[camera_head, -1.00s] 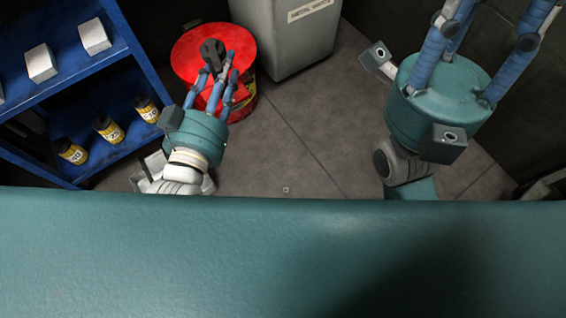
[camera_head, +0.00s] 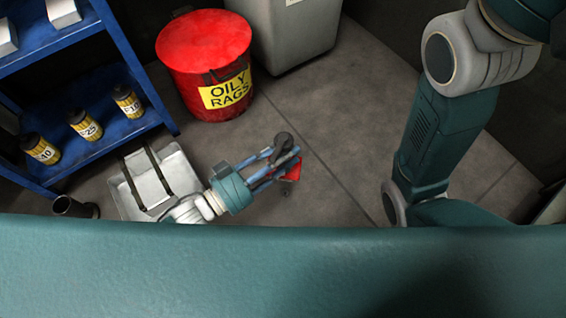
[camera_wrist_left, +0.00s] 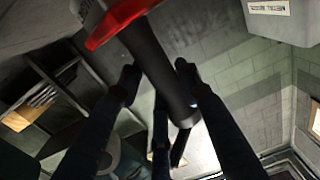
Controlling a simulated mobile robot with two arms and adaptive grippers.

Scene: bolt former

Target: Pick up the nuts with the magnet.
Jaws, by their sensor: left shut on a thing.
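My left gripper (camera_head: 288,156) is over the floor in the head view, shut on the dark handle of the magnet. The magnet's red part (camera_head: 293,171) shows just below and right of the fingers. In the left wrist view the fingers (camera_wrist_left: 158,76) are around the magnet's black handle (camera_wrist_left: 158,64), with the red part at the upper left. A small dark spot (camera_head: 288,188) shows at the floor just under the magnet. It is too small to tell whether it is a nut, on the floor or hanging. My right gripper's fingers are outside the head view.
A red oily-rags bin (camera_head: 204,52) and a grey bin (camera_head: 296,35) stand at the back. A blue shelf (camera_head: 105,140) with yellow-labelled jars is at the left. A white tray (camera_head: 178,168) and a dark cup (camera_head: 70,207) are on the floor. The middle floor is clear.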

